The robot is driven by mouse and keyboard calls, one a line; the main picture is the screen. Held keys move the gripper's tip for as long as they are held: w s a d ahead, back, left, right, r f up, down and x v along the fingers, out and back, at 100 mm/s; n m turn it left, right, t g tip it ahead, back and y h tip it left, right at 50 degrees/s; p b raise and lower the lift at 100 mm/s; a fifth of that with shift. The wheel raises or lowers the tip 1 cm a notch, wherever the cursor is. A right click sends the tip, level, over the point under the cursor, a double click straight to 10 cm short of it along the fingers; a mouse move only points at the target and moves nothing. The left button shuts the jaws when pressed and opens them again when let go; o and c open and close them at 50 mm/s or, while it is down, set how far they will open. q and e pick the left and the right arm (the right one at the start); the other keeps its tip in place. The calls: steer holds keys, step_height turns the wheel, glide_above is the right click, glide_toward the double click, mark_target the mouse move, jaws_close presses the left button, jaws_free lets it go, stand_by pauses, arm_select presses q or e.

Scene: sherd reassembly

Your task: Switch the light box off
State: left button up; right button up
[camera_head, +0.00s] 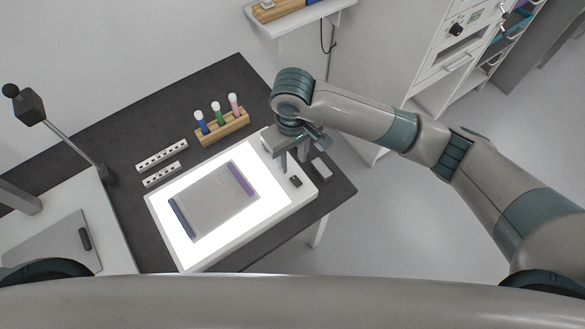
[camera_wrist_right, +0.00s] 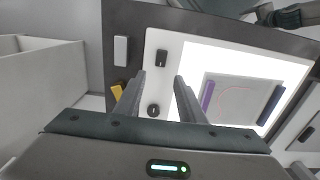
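The light box (camera_head: 192,258) lies on the dark table with its panel glowing white. It also shows lit in the right wrist view (camera_wrist_right: 190,50). On its white end strip are a black rocker switch (camera_head: 295,181), also in the right wrist view (camera_wrist_right: 162,58), and a round black knob (camera_wrist_right: 154,110). My right gripper (camera_head: 294,166) is over this strip, open and empty. In the right wrist view its fingers (camera_wrist_right: 160,78) are spread, with the knob showing between them and the switch just past the tips. I cannot tell whether they touch anything. My left gripper is out of view.
A grey translucent sheet (camera_head: 215,200) with purple and dark blue edge strips lies on the panel. A small grey block (camera_head: 320,168) sits beside the box. A wooden rack (camera_head: 222,130) of coloured tubes and two white perforated strips (camera_head: 162,155) stand behind. A lamp (camera_head: 30,105) is at left.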

mark_target(293, 176)
steer(key=shift+f+p, duration=0.45)
steer(key=shift+f, duration=3.05)
jaws_close()
